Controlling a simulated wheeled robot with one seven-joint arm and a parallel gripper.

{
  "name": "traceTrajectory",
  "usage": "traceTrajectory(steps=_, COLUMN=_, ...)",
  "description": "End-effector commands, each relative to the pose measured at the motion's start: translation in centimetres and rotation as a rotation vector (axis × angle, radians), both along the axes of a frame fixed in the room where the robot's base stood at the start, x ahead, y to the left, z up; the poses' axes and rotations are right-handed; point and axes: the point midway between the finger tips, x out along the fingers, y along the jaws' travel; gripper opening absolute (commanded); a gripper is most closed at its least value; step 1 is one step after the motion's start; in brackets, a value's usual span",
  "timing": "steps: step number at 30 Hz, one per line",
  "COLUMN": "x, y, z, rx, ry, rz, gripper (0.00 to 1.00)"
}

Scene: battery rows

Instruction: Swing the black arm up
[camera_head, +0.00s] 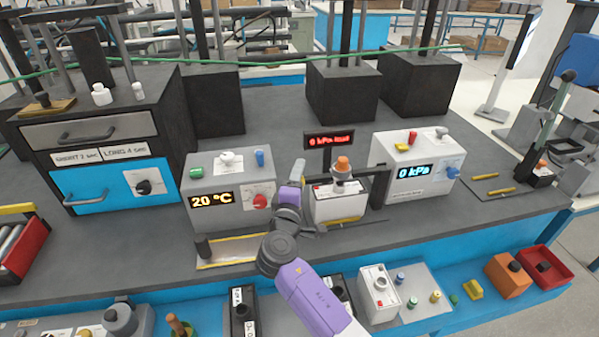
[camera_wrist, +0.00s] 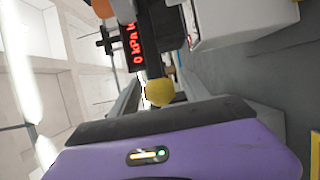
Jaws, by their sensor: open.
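A white box unit (camera_head: 340,203) with an orange knob (camera_head: 343,164) stands at the front middle of the bench, with a black bracket (camera_head: 380,187) at its right. My gripper (camera_head: 291,198) is just left of this unit in the head view and hides part of it. In the wrist view, a yellow ball (camera_wrist: 158,92) sits at the near end of a dark bar (camera_wrist: 152,62), probably the black arm. My purple gripper (camera_wrist: 170,145) fills the bottom of that view, close to the ball. It is open. Whether it touches the ball I cannot tell.
A red display (camera_head: 330,140) stands behind the unit. A white 20 °C box (camera_head: 228,190) is at the left and a white 0 kPa box (camera_head: 415,167) at the right, both close by. A lower blue shelf (camera_head: 440,262) holds small parts.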

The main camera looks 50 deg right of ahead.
Motion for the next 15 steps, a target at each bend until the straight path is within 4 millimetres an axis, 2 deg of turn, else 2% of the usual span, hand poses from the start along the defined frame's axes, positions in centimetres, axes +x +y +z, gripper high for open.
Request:
traceTrajectory(steps=4, x=0.64, y=-1.05, z=0.02, rx=0.001, ry=0.0, rz=0.0, gripper=0.55)
traceTrajectory(steps=13, x=0.81, y=-1.28, z=-0.05, rx=0.001, ry=0.0, rz=0.0, gripper=0.55)
traceTrajectory(steps=14, x=0.8, y=-1.27, z=-0.06, rx=0.001, ry=0.0, rz=0.0, gripper=0.53)
traceTrajectory(steps=15, x=0.8, y=-1.27, z=-0.06, rx=0.001, ry=0.0, rz=0.0, gripper=0.45)
